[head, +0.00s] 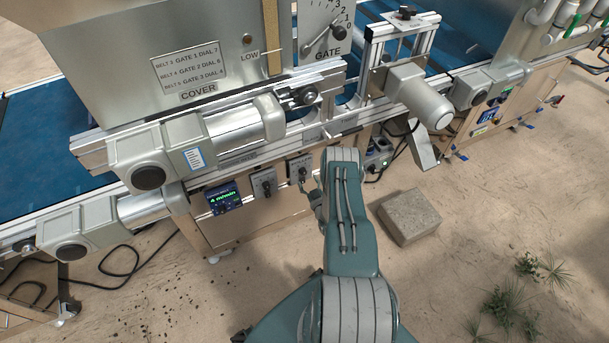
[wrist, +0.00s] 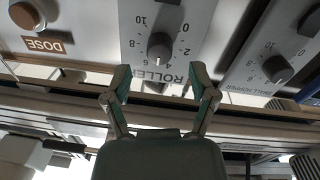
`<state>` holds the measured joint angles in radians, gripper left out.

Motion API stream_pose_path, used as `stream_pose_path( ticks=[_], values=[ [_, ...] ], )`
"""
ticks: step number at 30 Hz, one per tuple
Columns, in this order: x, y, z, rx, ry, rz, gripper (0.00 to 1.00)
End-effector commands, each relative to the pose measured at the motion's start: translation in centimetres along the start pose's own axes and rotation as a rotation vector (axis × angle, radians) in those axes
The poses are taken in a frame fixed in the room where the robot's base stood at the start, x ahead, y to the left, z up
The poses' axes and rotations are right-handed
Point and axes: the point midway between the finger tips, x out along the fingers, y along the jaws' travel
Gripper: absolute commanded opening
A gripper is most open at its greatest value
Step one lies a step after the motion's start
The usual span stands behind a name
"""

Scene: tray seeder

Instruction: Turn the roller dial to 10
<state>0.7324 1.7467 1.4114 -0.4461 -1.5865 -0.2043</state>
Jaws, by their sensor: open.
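The roller dial (wrist: 160,47) is a dark round knob on a light panel in the wrist view, where the panel appears upside down. Numbers from 0 to 10 ring it, with 10 at its upper left in the picture. A pale pointer mark shows at its lower edge, near the 4-to-6 part of the scale; the exact reading is unclear. My gripper (wrist: 160,80) is open and empty. Its two fingertips stand apart on either side of the dial's line, just below it in the picture, not touching it. In the head view my gripper (head: 313,197) is by the control panels, partly hidden by my arm.
A second knob (wrist: 277,69) is on the right panel, and a brown round button (wrist: 25,15) sits above a DOSE label at left. A display (head: 223,198) reads 4 m/min. A stone block (head: 409,217) lies on the sand right of my arm.

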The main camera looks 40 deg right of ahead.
Motion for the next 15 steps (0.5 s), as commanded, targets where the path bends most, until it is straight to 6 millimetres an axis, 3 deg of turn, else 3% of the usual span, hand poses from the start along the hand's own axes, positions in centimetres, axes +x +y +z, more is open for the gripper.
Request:
stream_pose_path(
  ticks=[6,15],
  values=[
    [2.8,0.0,0.0,0.000,0.000,-0.001,0.74],
    [3.4,0.0,0.0,0.001,-0.001,0.000,0.74]
  ],
)
